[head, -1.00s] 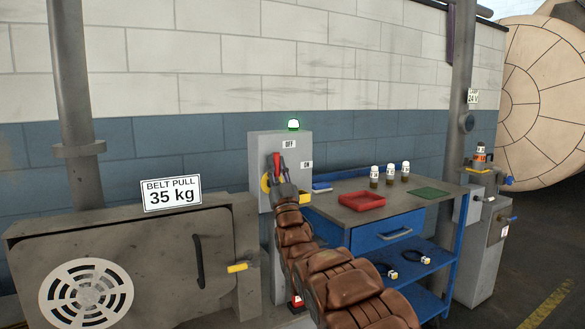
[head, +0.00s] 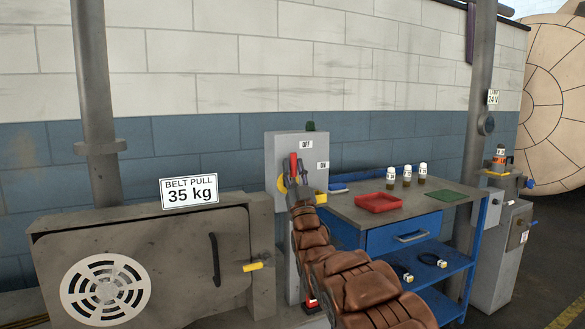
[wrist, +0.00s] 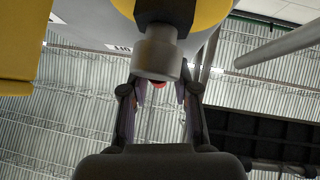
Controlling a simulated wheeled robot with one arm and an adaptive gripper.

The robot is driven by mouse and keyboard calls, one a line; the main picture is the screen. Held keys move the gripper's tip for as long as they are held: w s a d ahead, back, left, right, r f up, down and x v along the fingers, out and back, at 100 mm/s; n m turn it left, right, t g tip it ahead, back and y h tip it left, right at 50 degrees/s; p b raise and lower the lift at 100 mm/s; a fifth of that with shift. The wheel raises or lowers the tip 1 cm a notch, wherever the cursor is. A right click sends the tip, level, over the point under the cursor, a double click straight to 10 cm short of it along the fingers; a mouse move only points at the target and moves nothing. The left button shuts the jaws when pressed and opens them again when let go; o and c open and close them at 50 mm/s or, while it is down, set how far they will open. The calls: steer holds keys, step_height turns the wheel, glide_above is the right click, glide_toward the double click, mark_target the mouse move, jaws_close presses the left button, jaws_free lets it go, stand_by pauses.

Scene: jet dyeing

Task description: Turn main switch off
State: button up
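The grey switch box (head: 291,160) is on the wall in the head view, with an OFF label (head: 306,145) at the top and an ON label (head: 322,165) at the right. Its red handle (head: 293,163) points up, towards OFF, over a yellow disc (head: 282,184). The lamp (head: 310,126) on top is dark green and unlit. My gripper (head: 296,182) is at the handle. In the wrist view, the two fingers of my gripper (wrist: 158,98) stand apart, with a bit of red (wrist: 158,86) between them, mostly hidden by a grey knob.
A blue workbench (head: 400,215) stands right of the box, with a red tray (head: 379,202) and several small bottles on it. A belt-pull machine (head: 150,255) stands at the left. A grey cabinet (head: 500,245) is at the far right.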

steer(key=v, duration=1.1)
steer(key=shift+s, duration=0.2)
steer(key=shift+f, duration=0.1)
steer(key=shift+w, duration=0.1)
steer(key=d+f+m+g+h, duration=0.2)
steer(key=d+f+g+h, duration=0.3)
steer(key=f+g, duration=0.25)
steer(key=s+d+f+g, duration=0.4)
steer(key=s+f+g, duration=0.2)
steer(key=s+f, duration=0.3)
steer(key=s+f+g, duration=0.3)
steer(key=s+g, duration=0.2)
steer(key=s, duration=1)
steer(key=s+f+g, duration=0.3)
steer(key=s+g, duration=0.2)
steer(key=s, duration=1.1)
steer(key=s+f+g, duration=0.3)
steer(key=s+g, duration=0.3)
steer(key=s, duration=0.9)
step_height(320, 180, up, 25)
steer(key=s+t+p, duration=0.1)
steer(key=p, duration=2.3)
steer(key=shift+s+d+r, duration=0.15)
steer(key=shift+d, duration=0.2)
